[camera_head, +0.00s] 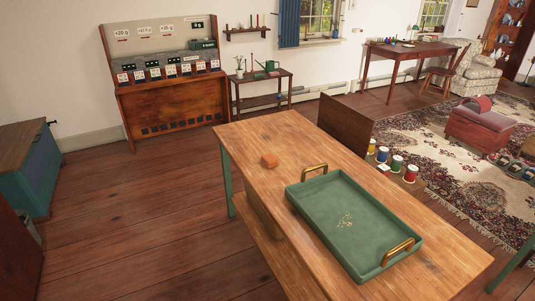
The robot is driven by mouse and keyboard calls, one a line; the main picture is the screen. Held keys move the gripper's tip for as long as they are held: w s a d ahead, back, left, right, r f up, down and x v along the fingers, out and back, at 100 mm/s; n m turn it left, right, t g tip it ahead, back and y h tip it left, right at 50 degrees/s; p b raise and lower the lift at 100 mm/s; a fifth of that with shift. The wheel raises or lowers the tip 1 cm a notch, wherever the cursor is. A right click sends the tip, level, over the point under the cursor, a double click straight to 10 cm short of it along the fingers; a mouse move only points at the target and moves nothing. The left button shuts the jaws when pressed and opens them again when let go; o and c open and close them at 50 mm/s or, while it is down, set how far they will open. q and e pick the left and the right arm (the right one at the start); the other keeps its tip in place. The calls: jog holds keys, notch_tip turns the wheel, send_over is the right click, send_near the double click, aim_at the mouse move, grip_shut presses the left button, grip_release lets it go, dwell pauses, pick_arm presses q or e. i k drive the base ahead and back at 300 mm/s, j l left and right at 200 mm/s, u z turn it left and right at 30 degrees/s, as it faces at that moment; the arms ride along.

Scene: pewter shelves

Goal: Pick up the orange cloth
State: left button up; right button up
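The green tray has two brass handles and yellowish specks on its floor. Several coloured spools (396,163) stand beyond the table's right side near an upright brown board (345,124). Table room around the cloth is clear. Open wooden floor (130,215) lies to the left.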

aim_at(269, 159)
jog(key=i+j+z, duration=0.15)
jog(key=i+j, duration=0.6)
jog(key=i+j+z, duration=0.15)
jog(key=i+j, duration=0.65)
